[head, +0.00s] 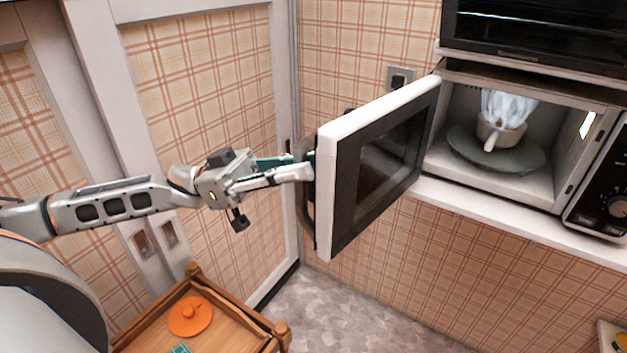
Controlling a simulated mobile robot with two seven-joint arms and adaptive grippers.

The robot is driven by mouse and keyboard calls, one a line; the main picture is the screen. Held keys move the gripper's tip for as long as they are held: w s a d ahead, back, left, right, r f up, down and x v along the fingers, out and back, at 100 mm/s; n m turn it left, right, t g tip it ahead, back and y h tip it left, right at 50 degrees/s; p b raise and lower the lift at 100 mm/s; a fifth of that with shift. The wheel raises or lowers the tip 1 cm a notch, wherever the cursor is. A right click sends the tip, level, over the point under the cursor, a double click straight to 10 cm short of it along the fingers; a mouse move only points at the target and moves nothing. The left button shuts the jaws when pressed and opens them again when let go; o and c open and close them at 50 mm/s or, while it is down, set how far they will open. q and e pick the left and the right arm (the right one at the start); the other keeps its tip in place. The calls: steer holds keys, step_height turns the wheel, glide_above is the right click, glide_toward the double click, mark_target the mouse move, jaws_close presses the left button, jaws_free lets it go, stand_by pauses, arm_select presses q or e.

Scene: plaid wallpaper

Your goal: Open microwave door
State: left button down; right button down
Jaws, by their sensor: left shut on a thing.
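The microwave (592,180) stands on a white shelf at the right, with its dark control panel and knob at the right edge. Its door (345,190) is swung wide open toward the left, hinged on the left side of the cavity. My left gripper (306,172) is at the door's outer edge and shut on the door handle (304,205), a dark bar partly hidden by the fingers and the door. Inside the cavity, a white cup (500,135) with pale bluish contents stands on the round turntable plate (470,155). My right gripper is not in view.
A dark oven-like appliance (540,30) sits above the microwave. A wall socket (400,77) is behind the door. White-framed plaid panels stand close behind my left arm. A wooden cart (235,330) with an orange lid (190,316) stands below. Floor shows between cart and wall.

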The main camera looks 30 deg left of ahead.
arm_select(q)
steer(key=shift+w+a+r, duration=0.1)
steer(key=shift+w+a, duration=0.1)
steer(key=shift+a, duration=0.1)
steer(key=c, duration=2.1)
jaws_free()
steer(key=shift+d, duration=0.1)
steer(key=shift+c, duration=0.2)
steer(key=v, duration=1.2)
steer(key=shift+w, duration=0.1)
